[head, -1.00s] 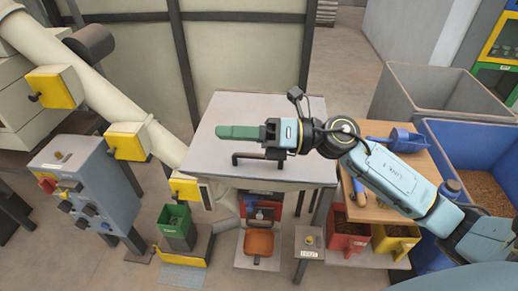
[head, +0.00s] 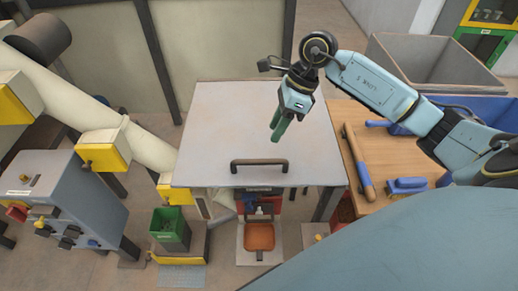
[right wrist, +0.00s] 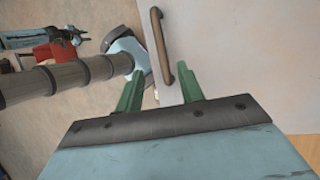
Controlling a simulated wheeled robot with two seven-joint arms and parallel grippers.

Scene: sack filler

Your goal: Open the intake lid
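The intake lid (head: 225,125) is a flat grey panel in the middle of the head view, lying shut. Its dark bar handle (head: 259,163) runs along its near edge. My right gripper (head: 278,131) is over the lid, its green fingers pointing down and toward the handle, apart from it. In the right wrist view the two green fingers (right wrist: 160,88) are spread with nothing between them. The handle (right wrist: 160,46) shows beyond the fingertips, on the pale lid (right wrist: 230,60).
A wooden table (head: 392,160) with a brush (head: 407,185) and other tools stands right of the lid. Blue and grey bins stand behind it. A pale pipe (head: 85,105) and a grey control box (head: 65,200) are at left.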

